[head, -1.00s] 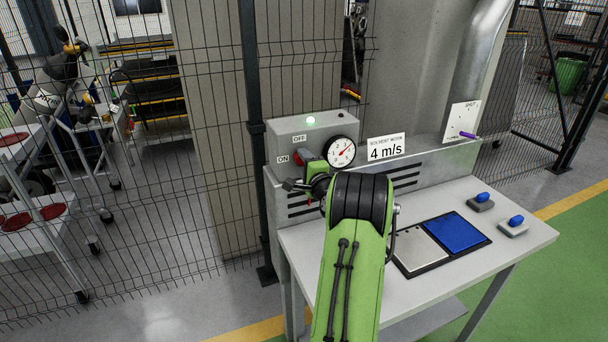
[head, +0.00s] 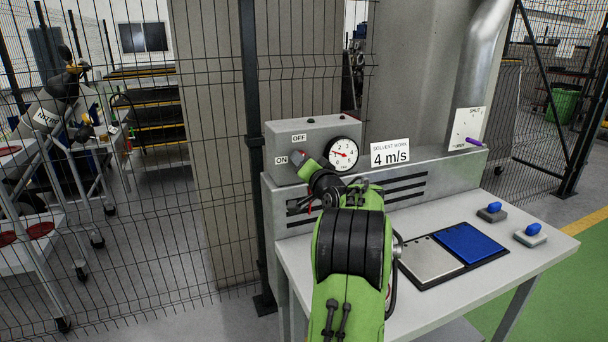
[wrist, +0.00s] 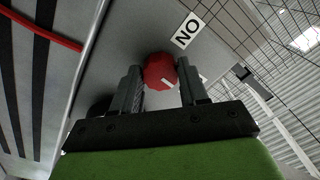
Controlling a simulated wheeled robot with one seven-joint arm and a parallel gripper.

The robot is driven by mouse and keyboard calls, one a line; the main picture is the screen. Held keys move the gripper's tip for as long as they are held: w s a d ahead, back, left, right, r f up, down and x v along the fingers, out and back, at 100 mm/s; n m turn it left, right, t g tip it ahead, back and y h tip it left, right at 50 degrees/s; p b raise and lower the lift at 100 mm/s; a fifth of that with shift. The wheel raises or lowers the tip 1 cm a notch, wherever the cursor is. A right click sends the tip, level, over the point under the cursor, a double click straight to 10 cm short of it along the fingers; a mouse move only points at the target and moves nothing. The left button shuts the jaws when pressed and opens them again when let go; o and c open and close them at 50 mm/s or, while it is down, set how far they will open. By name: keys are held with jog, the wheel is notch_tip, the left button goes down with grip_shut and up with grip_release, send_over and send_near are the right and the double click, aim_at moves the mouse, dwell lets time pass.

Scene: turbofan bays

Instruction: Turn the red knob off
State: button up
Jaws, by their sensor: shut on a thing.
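The red knob (wrist: 158,66) sits between the two fingers of my gripper (wrist: 162,88) in the wrist view, and the fingers are shut on it. A short white mark on the knob lies at its lower right, away from the ON label (wrist: 187,30). In the head view only a bit of the knob (head: 296,158) shows beside my gripper (head: 301,161). The grey control box (head: 285,134) carries an OFF label (head: 299,138) above and an ON label (head: 281,160) at left. The lamp (head: 312,117) on top is dark. The gauge (head: 342,154) needle points left, near 1.
The bench (head: 420,300) carries a grey and a blue pad (head: 468,242) and two blue-topped switches (head: 493,208). A "4 m/s" sign (head: 389,153) and a slider plate (head: 467,130) stand behind. Wire fence (head: 225,150) runs left of the box.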

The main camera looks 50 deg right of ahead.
jog(key=shift+f+n+b, duration=0.2)
jog(key=shift+n+b, duration=0.25)
jog(key=shift+n, duration=0.05)
jog(key=o, duration=1.1)
jog(key=shift+r, duration=0.15)
jog(key=shift+c, duration=0.2)
jog(key=b+v, duration=0.1)
jog(key=v, duration=1.4)
jog(key=shift+s+a, duration=0.2)
jog(key=shift+s, duration=0.15)
